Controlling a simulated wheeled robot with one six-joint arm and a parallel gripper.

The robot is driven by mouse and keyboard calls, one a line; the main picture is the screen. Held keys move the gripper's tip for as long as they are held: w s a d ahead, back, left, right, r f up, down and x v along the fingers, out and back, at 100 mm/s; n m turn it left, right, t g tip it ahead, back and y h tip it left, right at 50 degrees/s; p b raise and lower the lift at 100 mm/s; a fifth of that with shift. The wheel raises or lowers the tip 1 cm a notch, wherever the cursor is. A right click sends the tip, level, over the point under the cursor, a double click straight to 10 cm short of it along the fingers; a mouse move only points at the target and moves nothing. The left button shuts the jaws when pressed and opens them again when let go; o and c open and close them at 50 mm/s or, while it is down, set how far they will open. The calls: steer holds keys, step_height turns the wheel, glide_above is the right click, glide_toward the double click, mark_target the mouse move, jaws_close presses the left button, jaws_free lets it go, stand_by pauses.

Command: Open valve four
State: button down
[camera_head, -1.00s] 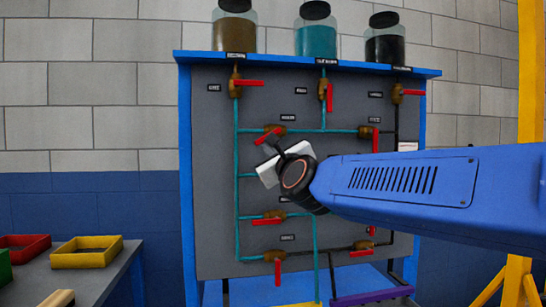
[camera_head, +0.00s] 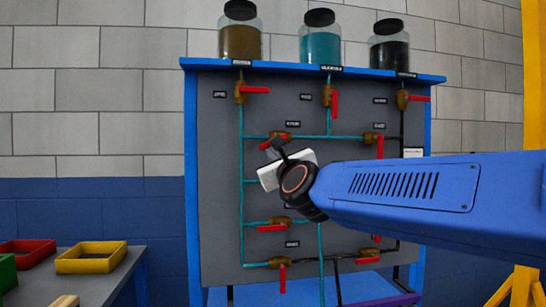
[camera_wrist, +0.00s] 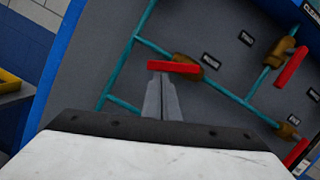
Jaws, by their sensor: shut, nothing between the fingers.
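A grey panel (camera_head: 222,180) carries several brass valves with red handles on teal and black pipes. Its small labels are too blurred to read, so I cannot tell which is valve four. My gripper (camera_head: 277,146) is at the upper-left valve (camera_head: 291,136) of the horizontal pipe; its red handle (camera_head: 266,144) is tilted to that pipe. In the wrist view my gripper (camera_wrist: 163,80) is shut, its fingertips at the lower edge of this red handle (camera_wrist: 174,67), left of the brass body (camera_wrist: 187,68). I cannot tell whether they touch. Nothing is held.
Three jars with dark lids, brown (camera_head: 240,42), teal (camera_head: 320,45) and black (camera_head: 389,50), stand on the panel's top. Red (camera_head: 27,250) and yellow (camera_head: 91,258) bins sit on a table at left. Other valve handles stick out nearby.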

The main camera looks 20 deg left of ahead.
steer(key=shift+s+a+r+m+t+h, duration=0.15)
steer(key=shift+a+r+m+t+h, duration=0.15)
steer(key=shift+m, duration=0.7)
steer(key=shift+s+a+r+m+t+h, duration=0.15)
steer(key=shift+r+m+h, duration=0.15)
steer(key=shift+m, duration=0.7)
steer(key=shift+s+a+r+m+t+h, duration=0.1)
steer(key=shift+a+r+m+t+h, duration=0.2)
steer(key=shift+m, duration=0.7)
